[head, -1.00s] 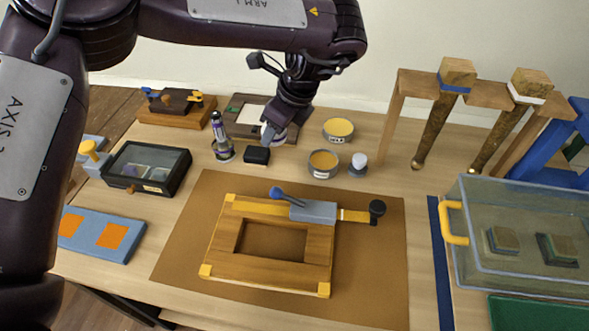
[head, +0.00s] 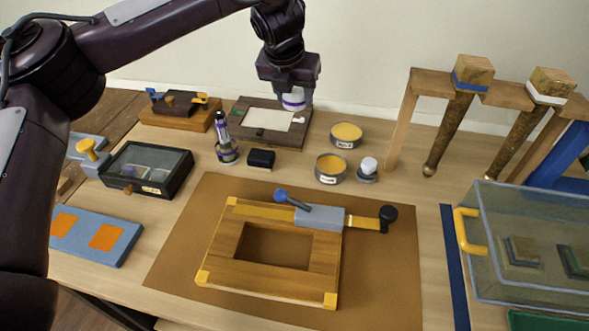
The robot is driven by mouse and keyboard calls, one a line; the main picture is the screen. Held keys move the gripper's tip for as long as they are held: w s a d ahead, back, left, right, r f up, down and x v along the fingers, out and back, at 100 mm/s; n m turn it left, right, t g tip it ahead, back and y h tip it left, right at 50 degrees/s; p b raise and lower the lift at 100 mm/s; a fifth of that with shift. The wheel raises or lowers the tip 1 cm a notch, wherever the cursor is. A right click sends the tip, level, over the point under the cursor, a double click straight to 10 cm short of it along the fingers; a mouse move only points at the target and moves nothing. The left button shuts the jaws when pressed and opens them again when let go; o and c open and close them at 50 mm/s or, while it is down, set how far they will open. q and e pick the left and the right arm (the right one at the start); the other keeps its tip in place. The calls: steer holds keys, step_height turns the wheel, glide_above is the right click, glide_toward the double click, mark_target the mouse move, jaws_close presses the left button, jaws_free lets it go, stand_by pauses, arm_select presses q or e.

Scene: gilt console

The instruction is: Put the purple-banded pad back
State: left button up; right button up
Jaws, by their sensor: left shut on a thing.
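My left gripper (head: 292,86) is shut on the purple-banded pad (head: 293,101), a white rounded piece with a purple band. The gripper points down and covers the pad's upper part. The pad is by the back right part of a dark board with a pale sheet (head: 266,117); it looks held over it, but I cannot tell the exact gap. Another white pad (head: 368,163) sits in a small round grey holder (head: 367,178) to the right, beside the tins. My right gripper is not in view.
A black block (head: 261,158) and a purple-topped bottle (head: 221,127) stand in front of the board. Two open tins (head: 346,134) (head: 330,168) are to the right. A wooden frame (head: 218,269) lies on the brown mat (head: 385,285). Table legs hang on a rack (head: 404,125) at right.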

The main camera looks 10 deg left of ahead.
arm_select(q)
steer(key=b, duration=0.4)
glide_above(296, 167)
steer(key=s, duration=0.2)
step_height(296, 167, down, 14)
steer(key=shift+w+a+f, duration=0.15)
steer(key=shift+f, duration=0.9)
step_height(296, 167, down, 3)
steer(key=shift+f, duration=0.15)
steer(key=shift+w+f, duration=0.1)
steer(key=shift+f, duration=0.15)
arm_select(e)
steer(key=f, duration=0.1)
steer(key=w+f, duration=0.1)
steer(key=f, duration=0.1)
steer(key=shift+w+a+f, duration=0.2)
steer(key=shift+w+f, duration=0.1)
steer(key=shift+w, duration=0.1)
arm_select(q)
steer(key=o, duration=0.9)
steer(key=shift+o, duration=0.2)
